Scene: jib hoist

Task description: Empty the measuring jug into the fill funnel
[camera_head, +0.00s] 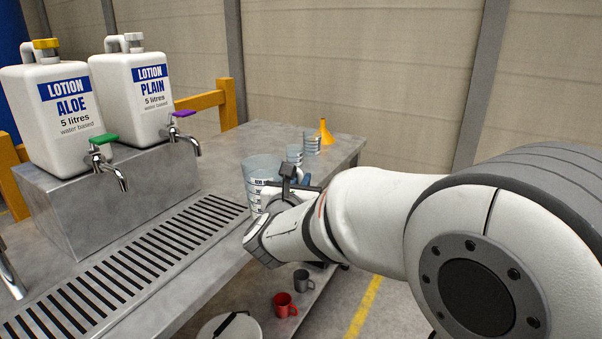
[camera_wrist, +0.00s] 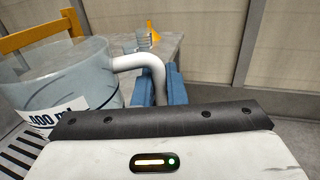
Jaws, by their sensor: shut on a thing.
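The measuring jug (camera_head: 260,170) is a clear, bluish vessel with printed volume marks, partly hidden behind my arm in the head view. In the wrist view the jug (camera_wrist: 60,72) fills the left side, with a "400 ml" label and a white handle (camera_wrist: 150,64). My gripper (camera_wrist: 162,88) has its blue fingers shut on that handle. The jug looks about upright; whether it touches the bench is hidden, and its contents cannot be told. The orange fill funnel (camera_head: 325,132) stands at the far end of the bench, apart from the jug, and shows small in the wrist view (camera_wrist: 153,33).
Two lotion containers, Aloe (camera_head: 55,110) and Plain (camera_head: 135,95), stand on a metal block at left with taps over a slotted drain grate (camera_head: 130,270). Smaller graduated vessels (camera_head: 295,154) stand near the funnel. A red mug (camera_head: 283,304) and grey mug (camera_head: 303,280) sit below the bench.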

